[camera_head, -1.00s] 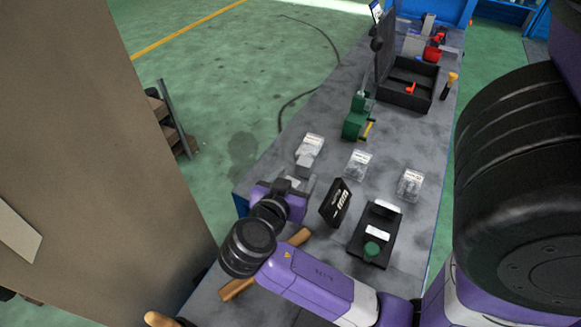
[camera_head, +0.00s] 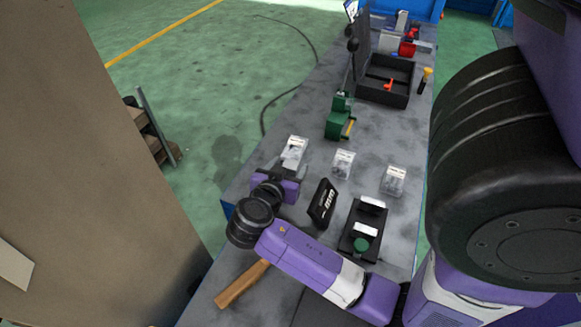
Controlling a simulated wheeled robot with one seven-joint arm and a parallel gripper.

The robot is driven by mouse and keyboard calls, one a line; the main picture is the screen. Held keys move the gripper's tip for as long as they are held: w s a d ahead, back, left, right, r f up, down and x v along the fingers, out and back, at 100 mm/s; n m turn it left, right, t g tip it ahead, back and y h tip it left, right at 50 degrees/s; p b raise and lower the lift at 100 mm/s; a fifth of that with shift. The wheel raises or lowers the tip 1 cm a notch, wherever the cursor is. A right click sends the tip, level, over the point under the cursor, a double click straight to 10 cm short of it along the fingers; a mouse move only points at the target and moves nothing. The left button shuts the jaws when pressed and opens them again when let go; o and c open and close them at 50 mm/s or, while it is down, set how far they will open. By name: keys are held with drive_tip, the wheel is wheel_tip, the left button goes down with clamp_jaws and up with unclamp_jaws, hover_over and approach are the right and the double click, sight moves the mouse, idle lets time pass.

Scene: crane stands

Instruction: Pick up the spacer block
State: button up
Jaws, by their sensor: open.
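A small light-grey block (camera_head: 291,162), which looks like the spacer block, sits on the bench just in front of a clear labelled bag at the left edge. My gripper (camera_head: 283,168) is low over the bench at this block, its jaws open. The wrist and fingers hide much of the block, and I cannot tell whether the fingers touch it.
Right of my gripper stand a black box (camera_head: 323,203), a black tray (camera_head: 350,247) with a green-topped item, and clear bags (camera_head: 343,163) (camera_head: 394,180). A green vise-like tool (camera_head: 338,118) and an open black case (camera_head: 385,97) lie farther back. A wooden-handled tool (camera_head: 240,285) is in front.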

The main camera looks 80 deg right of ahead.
clamp_jaws()
idle(0.3)
